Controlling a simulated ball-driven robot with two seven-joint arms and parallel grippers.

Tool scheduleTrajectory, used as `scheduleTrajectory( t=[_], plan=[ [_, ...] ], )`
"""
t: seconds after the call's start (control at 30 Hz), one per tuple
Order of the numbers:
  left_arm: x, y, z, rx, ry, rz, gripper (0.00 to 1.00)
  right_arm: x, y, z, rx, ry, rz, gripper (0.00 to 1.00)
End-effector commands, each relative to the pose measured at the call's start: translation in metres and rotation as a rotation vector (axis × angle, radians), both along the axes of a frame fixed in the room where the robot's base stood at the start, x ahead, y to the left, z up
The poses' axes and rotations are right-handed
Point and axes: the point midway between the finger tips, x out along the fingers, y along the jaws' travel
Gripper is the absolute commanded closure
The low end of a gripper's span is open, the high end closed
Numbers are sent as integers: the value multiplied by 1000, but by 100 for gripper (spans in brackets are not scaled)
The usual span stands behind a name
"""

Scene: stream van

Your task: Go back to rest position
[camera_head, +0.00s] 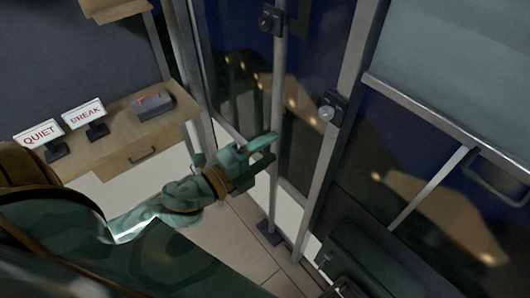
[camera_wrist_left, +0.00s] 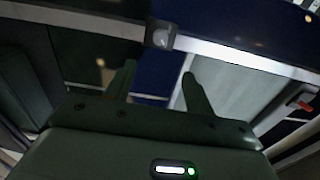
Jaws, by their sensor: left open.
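My left gripper (camera_head: 262,152) is in the middle of the head view, held in the air in front of glazed panels with metal frames. It is open, and nothing shows between its fingers. In the left wrist view the two fingers (camera_wrist_left: 158,82) stand apart with a gap between them. A metal frame post with a round knob (camera_head: 327,113) is to the right of the gripper and apart from it. The knob (camera_wrist_left: 161,38) also shows beyond the fingers in the left wrist view. My right gripper is in neither view.
A wooden desk (camera_head: 112,150) with a drawer stands at the left. It bears a QUIET sign (camera_head: 39,134), a BREAK sign (camera_head: 84,113) and a dark box (camera_head: 152,104). A dark case (camera_head: 370,262) is at the lower right. Some tiled floor (camera_head: 240,245) shows below the gripper.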

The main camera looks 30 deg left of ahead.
Motion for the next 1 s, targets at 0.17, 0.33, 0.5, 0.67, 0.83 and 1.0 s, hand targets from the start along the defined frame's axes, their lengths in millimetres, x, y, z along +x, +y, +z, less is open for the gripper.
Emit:
scheduleTrajectory(
  t=[0.17, 0.33, 0.5, 0.67, 0.83, 1.0],
  plan=[
    [0, 0, 0, 1, 0, 0, 46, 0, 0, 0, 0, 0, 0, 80],
    [0, 0, 0, 0, 0, 0, 46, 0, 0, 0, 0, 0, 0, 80],
    [0, 0, 0, -11, 4, 0, 46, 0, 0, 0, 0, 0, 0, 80],
    [5, 19, -50, -113, 156, 48, 46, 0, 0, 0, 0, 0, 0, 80],
    [-5, 68, -188, -253, 451, 225, 46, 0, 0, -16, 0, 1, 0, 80],
    [-49, 110, -337, -406, 722, 449, 46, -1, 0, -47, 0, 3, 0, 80]
  ],
)
